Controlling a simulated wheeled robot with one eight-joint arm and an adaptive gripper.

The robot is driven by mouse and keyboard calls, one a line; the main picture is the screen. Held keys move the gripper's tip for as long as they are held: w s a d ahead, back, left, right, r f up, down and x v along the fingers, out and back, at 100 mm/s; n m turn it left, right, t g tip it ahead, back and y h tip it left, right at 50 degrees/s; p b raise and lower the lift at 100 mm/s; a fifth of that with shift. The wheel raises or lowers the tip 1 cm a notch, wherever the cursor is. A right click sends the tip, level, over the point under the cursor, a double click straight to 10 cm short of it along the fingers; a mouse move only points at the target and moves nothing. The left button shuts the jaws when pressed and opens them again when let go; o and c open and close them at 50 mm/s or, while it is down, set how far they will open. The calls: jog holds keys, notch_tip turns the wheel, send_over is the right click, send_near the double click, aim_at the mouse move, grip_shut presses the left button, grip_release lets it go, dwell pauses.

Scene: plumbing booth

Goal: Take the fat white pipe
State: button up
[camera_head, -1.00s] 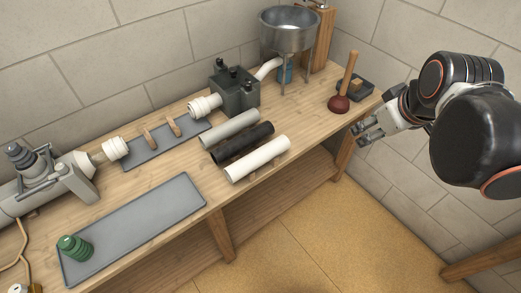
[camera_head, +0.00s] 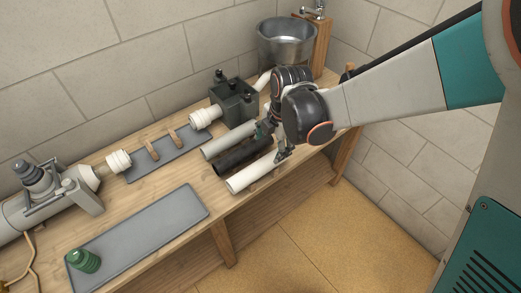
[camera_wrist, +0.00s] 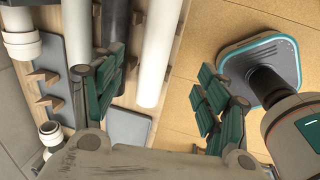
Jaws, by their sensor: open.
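The fat white pipe (camera_head: 250,174) lies at the bench's front edge, the nearest of three parallel pipes in the head view. In the wrist view the white pipe (camera_wrist: 158,50) runs up the picture between my spread fingers, closer to the left one. My gripper (camera_head: 273,142) is open and points down over the right part of the pipes. It also shows in the wrist view (camera_wrist: 163,65), with nothing held. The arm hides the pipe's right end in the head view. I cannot tell the exact height of the fingertips above the pipe.
A black pipe (camera_head: 240,157) and a grey pipe (camera_head: 226,140) lie just behind the white one. A dark box-shaped fixture (camera_head: 233,100) and a metal basin (camera_head: 284,42) stand behind them. A grey tray (camera_head: 140,235) with a green ribbed part (camera_head: 84,261) lies front left.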

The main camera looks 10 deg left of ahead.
aim_at(260, 165)
jog(key=shift+n, duration=0.3)
jog(key=b+x, duration=0.1)
jog(key=x, duration=0.2)
jog(key=b+x, duration=0.1)
jog(key=x, duration=0.5)
jog(key=shift+s+a+b, duration=0.3)
jog(key=shift+b, duration=0.1)
jog(key=x, duration=0.1)
jog(key=b+x, duration=0.1)
jog(key=x, duration=0.1)
jog(key=a+b+x, duration=0.1)
jog(key=shift+s+f, duration=0.2)
jog(key=shift+s, duration=0.15)
jog(key=shift+w+f+b, duration=0.1)
jog(key=shift+f+b, duration=0.25)
jog(key=shift+f, duration=0.1)
jog(key=shift+r, duration=0.1)
jog(key=shift+c, duration=0.3)
jog(key=c, duration=1.2)
